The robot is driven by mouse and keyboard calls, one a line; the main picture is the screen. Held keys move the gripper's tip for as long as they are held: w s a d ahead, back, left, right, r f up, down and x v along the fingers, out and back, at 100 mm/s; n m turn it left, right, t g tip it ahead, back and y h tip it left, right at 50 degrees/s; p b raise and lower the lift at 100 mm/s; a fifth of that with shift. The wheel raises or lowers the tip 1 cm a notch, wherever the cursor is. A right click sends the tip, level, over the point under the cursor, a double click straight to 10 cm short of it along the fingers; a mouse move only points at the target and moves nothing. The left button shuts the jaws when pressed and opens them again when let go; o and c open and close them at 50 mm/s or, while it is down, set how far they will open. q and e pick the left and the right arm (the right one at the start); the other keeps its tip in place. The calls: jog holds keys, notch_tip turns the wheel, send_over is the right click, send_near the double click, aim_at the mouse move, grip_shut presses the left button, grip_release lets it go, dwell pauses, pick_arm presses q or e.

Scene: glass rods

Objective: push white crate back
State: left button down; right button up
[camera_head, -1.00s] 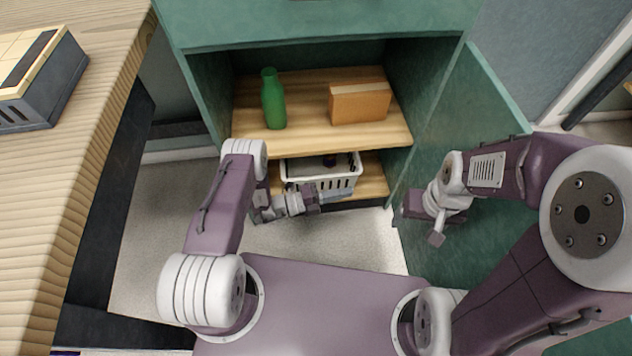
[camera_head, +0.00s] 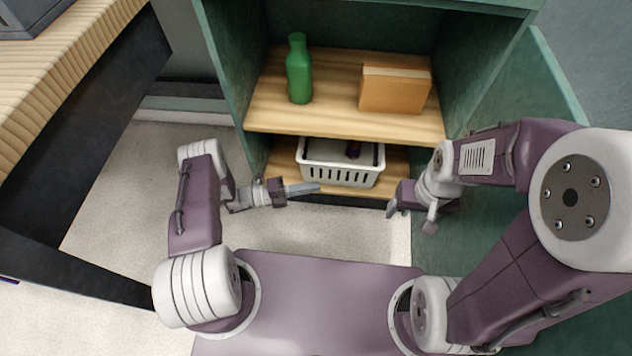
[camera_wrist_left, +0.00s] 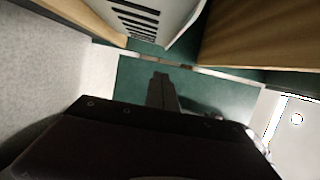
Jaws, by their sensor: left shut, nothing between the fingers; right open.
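The white crate (camera_head: 341,163) is a slotted basket on the lower wooden shelf of the green cabinet, under the upper shelf. A dark object (camera_head: 353,149) shows inside it. Its slotted wall also shows at the top of the left wrist view (camera_wrist_left: 150,18). My left gripper (camera_head: 312,188) is shut and empty, just in front of the crate's lower front; I cannot tell whether it touches. Its closed fingers show in the left wrist view (camera_wrist_left: 162,92). My right gripper (camera_head: 408,212) is open and empty, right of the crate near the open door.
The upper shelf (camera_head: 335,118) holds a green bottle (camera_head: 299,72) and a tan box-like book (camera_head: 394,90). The green cabinet door (camera_head: 510,120) stands open on the right. A wooden table (camera_head: 60,95) is on the left. The floor before the cabinet is clear.

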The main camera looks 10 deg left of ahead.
pick_arm(q)
jog(key=w+d+b, duration=0.5)
jog(key=w+d, duration=0.1)
jog(key=d, duration=0.1)
jog(key=shift+b, duration=0.3)
jog(key=shift+w+r, duration=0.1)
jog(key=shift+w, duration=0.1)
